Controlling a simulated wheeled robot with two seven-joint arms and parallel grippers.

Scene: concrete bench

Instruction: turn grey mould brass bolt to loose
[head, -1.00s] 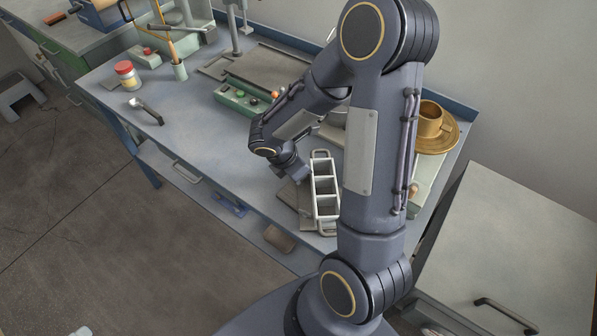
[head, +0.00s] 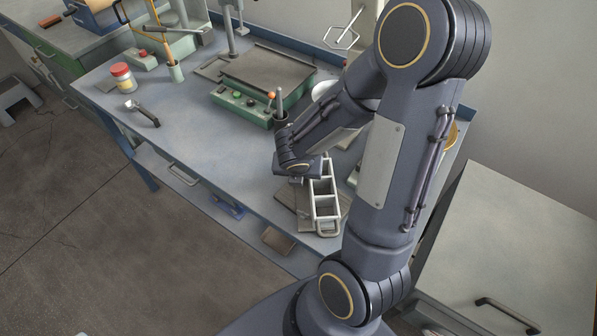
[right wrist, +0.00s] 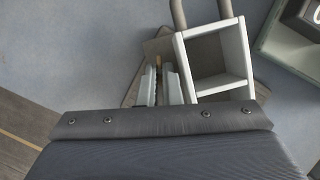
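The grey mould (head: 312,205), a frame with several open square compartments and a looped handle at its end, sits on a dark plate near the bench's front edge. In the right wrist view the mould (right wrist: 238,60) is just right of my fingers. A small brass-coloured piece, apparently the bolt (right wrist: 158,64), shows at the far end of the narrow gap between the fingers. My right gripper (right wrist: 160,85) points down beside the mould. Whether its fingers touch the bolt is unclear. My left gripper is out of view.
A green-based device with a dark tray (head: 265,72) and an orange-knobbed lever stands behind. The bench's left middle is clear. A grey cabinet (head: 520,235) stands at right.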

